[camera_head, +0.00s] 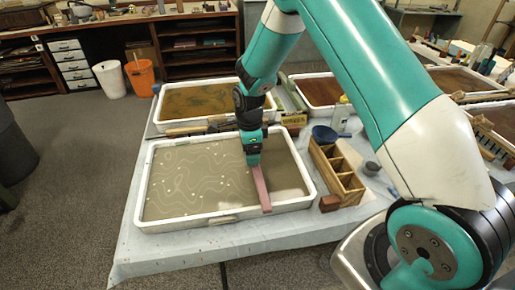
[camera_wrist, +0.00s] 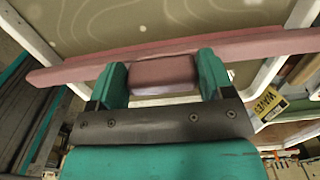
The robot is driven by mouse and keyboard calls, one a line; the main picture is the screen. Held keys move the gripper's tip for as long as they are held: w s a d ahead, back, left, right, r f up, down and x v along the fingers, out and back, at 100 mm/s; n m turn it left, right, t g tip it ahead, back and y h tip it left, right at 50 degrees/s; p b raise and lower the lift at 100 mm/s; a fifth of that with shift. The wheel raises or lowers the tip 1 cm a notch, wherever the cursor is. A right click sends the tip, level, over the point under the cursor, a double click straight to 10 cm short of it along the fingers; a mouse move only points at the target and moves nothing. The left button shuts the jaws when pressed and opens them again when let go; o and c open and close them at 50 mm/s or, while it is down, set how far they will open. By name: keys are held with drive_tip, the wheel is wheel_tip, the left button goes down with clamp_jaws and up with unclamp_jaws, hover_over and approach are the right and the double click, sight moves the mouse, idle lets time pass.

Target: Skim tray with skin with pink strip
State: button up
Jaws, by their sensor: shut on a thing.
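My gripper (camera_wrist: 165,80) is shut on the pink strip (camera_wrist: 260,46), gripping a block at its middle. In the head view the pink strip (camera_head: 262,188) spans the front tray (camera_head: 217,217) from near its middle to the front rim. That tray is white-rimmed and holds greyish-brown liquid. Pale wavy lines and white specks, like a skin, cover the surface left of the strip. The surface right of the strip looks plain. Whether the strip touches the liquid is hard to tell. The far end of the strip is hidden behind my gripper.
A wooden divided box (camera_head: 337,178) and a small red-brown block (camera_head: 329,203) stand right of the tray. A blue pan (camera_head: 324,134) lies behind the box. Behind is a tray with golden-brown liquid (camera_head: 200,99). An orange bucket (camera_head: 140,78) is on the floor.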

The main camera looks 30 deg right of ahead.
drive_tip(key=shift+w+a, duration=0.85)
drive_tip(key=shift+a, duration=1.8)
drive_tip(key=shift+w+a, duration=0.9)
drive_tip(key=shift+a, duration=1.75)
drive_tip(key=shift+w+a, duration=0.85)
drive_tip(key=shift+a, duration=1.8)
drive_tip(key=shift+w+a+f+b, duration=0.1)
drive_tip(key=shift+w+a+b, duration=0.5)
drive_tip(key=shift+a, duration=1.55)
drive_tip(key=shift+w+a+r+b, duration=0.2)
drive_tip(key=shift+w+a, duration=0.55)
drive_tip(key=shift+a, duration=1.4)
drive_tip(key=shift+w+a+f+b, duration=0.2)
drive_tip(key=shift+w+a+b, duration=0.4)
drive_tip(key=shift+a, duration=1.55)
drive_tip(key=shift+w+a+r, duration=0.15)
drive_tip(key=shift+w+r, duration=0.05)
drive_tip(key=shift+r, duration=0.05)
drive_tip(key=shift+r+p, duration=1.7)
drive_tip(key=shift+r, duration=0.65)
drive_tip(key=shift+r, duration=0.1)
drive_tip(key=shift+r+p, duration=1.4)
drive_tip(key=shift+r, duration=0.55)
